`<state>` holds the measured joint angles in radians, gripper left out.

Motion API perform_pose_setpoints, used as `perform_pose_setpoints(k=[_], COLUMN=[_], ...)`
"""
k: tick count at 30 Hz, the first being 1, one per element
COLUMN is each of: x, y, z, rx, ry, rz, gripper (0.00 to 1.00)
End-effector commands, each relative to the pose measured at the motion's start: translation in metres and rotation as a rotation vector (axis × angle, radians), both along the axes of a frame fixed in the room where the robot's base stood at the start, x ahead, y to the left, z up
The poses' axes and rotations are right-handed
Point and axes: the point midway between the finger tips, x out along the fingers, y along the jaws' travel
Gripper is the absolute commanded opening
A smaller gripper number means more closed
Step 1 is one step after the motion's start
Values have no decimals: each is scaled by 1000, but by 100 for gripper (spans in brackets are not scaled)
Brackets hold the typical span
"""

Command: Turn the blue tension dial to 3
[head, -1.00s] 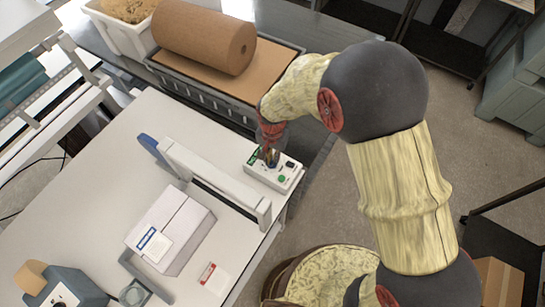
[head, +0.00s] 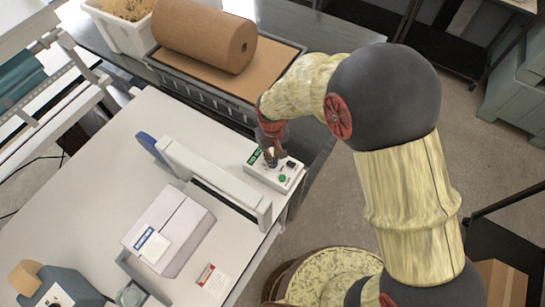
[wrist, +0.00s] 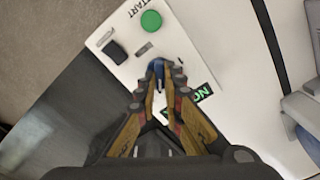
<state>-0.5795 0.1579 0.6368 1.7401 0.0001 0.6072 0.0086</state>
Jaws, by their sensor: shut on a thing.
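The white control box (head: 262,172) stands at the right edge of the white table in the head view. In the wrist view the control box (wrist: 185,65) fills the upper middle, with a green START button (wrist: 151,21) and a black rocker switch (wrist: 115,51). The blue dial (wrist: 157,68) shows between the fingertips. My gripper (wrist: 158,78) is shut on the blue dial from above; it also shows in the head view (head: 271,158). The fingers hide most of the dial, so its pointer and numbers cannot be read.
A white sealer bar (head: 215,182) runs beside the box. A carton (head: 170,230) and a red-and-white card (head: 211,279) lie on the table (head: 90,190). A brown paper roll (head: 205,36) lies behind.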

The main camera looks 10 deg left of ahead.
Motion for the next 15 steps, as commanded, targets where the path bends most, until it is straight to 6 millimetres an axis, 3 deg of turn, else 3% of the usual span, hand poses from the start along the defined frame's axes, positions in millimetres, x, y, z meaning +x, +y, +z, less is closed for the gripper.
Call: perform_pose_setpoints(k=[15], x=[0], y=[2], z=[0], rx=[1], ry=[-3], rz=[435], gripper=[0])
